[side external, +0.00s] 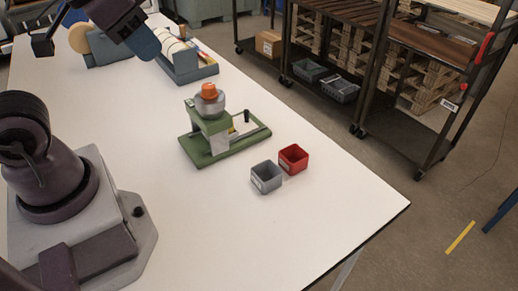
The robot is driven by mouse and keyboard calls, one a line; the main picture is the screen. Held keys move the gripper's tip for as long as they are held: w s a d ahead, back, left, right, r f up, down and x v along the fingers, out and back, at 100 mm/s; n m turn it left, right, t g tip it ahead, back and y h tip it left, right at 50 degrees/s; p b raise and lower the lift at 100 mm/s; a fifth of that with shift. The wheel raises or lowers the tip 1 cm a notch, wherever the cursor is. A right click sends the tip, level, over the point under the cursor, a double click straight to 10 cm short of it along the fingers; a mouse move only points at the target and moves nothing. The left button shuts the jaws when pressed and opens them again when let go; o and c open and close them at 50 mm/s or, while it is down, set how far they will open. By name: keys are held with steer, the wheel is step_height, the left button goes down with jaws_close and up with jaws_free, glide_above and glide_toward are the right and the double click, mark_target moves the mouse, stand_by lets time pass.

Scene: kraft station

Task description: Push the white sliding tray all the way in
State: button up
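I cannot clearly pick out a white sliding tray in the side external view. A green fixture (206,152) stands upright on the middle of the white table. It carries a grey round part (209,104) with an orange top (208,90), and a dark rod with a black knob on its right side. A small pale part (240,127) shows beside the fixture's post; I cannot tell what it is. A dark part of my arm at the upper left may belong to my gripper; no fingers can be made out. Nothing of my arm touches the green fixture.
A grey open bin (266,178) and a red open bin (293,158) stand in front of the fixture, to its right. A grey-blue rack (190,66) stands behind it. The white table (215,232) is clear in front. Dark shelving (400,95) stands beyond the table.

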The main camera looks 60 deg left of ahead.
steer(key=o, duration=0.3)
steer(key=shift+s+f, duration=0.1)
steer(key=shift+f, duration=0.25)
steer(key=shift+o, duration=1.1)
steer(key=shift+w+a+f+g, duration=0.15)
steer(key=shift+w+f+g, duration=0.75)
steer(key=shift+w+f, duration=0.1)
steer(key=m+g+y, duration=0.3)
steer(key=m+g, duration=0.4)
steer(key=m, duration=0.2)
glide_above(246, 110)
steer(key=w+d, duration=0.3)
steer(key=shift+f, duration=8.3)
steer(key=x, duration=1.1)
steer(key=shift+f, duration=0.4)
jaws_close()
